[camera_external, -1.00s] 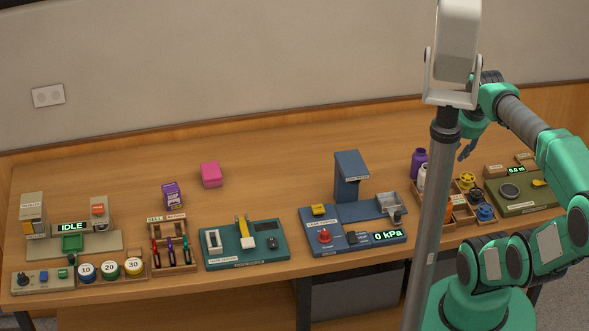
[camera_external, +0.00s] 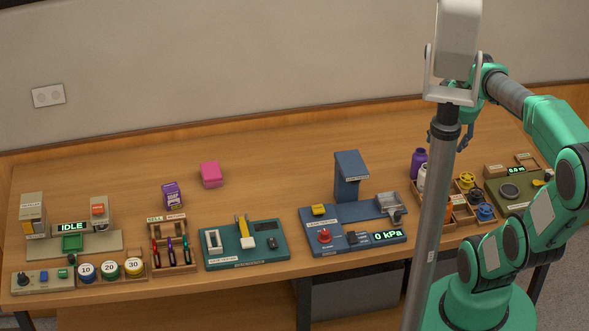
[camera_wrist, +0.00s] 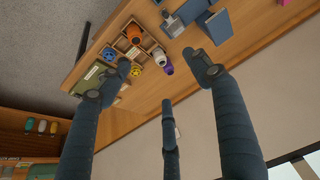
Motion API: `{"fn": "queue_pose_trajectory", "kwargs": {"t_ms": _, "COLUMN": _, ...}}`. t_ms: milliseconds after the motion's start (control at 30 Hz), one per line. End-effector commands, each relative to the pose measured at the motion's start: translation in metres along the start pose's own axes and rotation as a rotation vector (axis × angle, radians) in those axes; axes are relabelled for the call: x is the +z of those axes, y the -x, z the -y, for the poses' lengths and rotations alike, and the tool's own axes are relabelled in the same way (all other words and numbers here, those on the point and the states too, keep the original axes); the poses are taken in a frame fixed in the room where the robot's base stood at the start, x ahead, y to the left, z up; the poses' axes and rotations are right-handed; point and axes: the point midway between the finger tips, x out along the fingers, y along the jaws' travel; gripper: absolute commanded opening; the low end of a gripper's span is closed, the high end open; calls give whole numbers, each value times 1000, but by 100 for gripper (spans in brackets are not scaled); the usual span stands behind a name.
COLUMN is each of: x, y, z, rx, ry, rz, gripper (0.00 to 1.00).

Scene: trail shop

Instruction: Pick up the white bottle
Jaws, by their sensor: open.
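The white bottle (camera_external: 422,178) stands in the left part of a wooden crate (camera_external: 469,232) at the right end of the bench. The pole in front hides part of it in the external view. In the wrist view the white bottle (camera_wrist: 159,56) lies between the purple bottle (camera_wrist: 167,67) and the orange bottle (camera_wrist: 133,33). My gripper (camera_wrist: 164,82) has its fingers spread wide and empty. In the external view my gripper (camera_external: 448,141) is above and behind the crate, partly hidden by the pole, apart from the bottle.
The purple bottle stands right behind the white one. Yellow (camera_external: 466,180) and blue (camera_external: 485,212) knobbed parts share the crate. A green device (camera_external: 520,200) is to its right. A blue press station (camera_external: 350,225) is to its left. Bare bench top lies behind.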

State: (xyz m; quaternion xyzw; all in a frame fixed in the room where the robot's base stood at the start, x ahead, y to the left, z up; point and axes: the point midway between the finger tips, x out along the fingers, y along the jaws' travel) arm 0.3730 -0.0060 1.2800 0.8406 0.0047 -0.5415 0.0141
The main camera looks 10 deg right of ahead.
Motion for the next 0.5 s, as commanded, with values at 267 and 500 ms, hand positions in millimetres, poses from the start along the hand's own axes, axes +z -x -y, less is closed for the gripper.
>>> {"fn": "queue_pose_trajectory", "kwargs": {"t_ms": 267, "x": -48, "y": -35, "z": -12, "rx": 3, "ry": 31, "rz": 85, "gripper": 63}}
{"fn": "queue_pose_trajectory", "kwargs": {"t_ms": 500, "x": -82, "y": -75, "z": -23, "rx": 0, "ry": 60, "rz": 154, "gripper": 63}}
